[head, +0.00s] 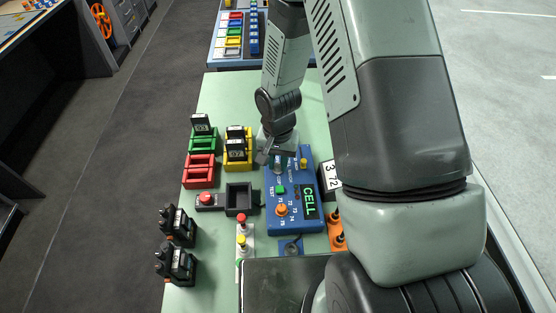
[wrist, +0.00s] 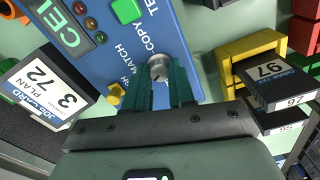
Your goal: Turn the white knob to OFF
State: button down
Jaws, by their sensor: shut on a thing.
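The white knob (wrist: 158,67) is a small pale round dial on the blue panel (wrist: 185,40). In the wrist view it sits between the tips of my gripper (wrist: 164,82), whose two dark green fingers are shut on it. The words COPY and MATCH stand beside the knob; its pointer setting is not clear and I cannot read an OFF mark. In the head view my gripper (head: 275,156) is down at the far end of the panel (head: 308,222), largely covering the knob.
The panel also bears a green button (head: 281,190), an orange knob (head: 282,210), a yellow knob (head: 304,163) and a green-lit display (head: 309,203). A white card (head: 331,174) stands right of it. A black open box (head: 240,198) and yellow holder (head: 238,161) stand left.

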aim_at(278, 165)
jog(key=shift+n, duration=0.4)
jog(key=n, duration=0.4)
jog(key=shift+n, duration=0.4)
jog(key=n, duration=0.6)
jog(key=shift+n, duration=0.3)
jog(key=c, duration=0.9)
grip_release()
jog(key=shift+c, duration=0.2)
notch_tip(278, 165, up, 11)
jog(key=shift+f, duration=0.1)
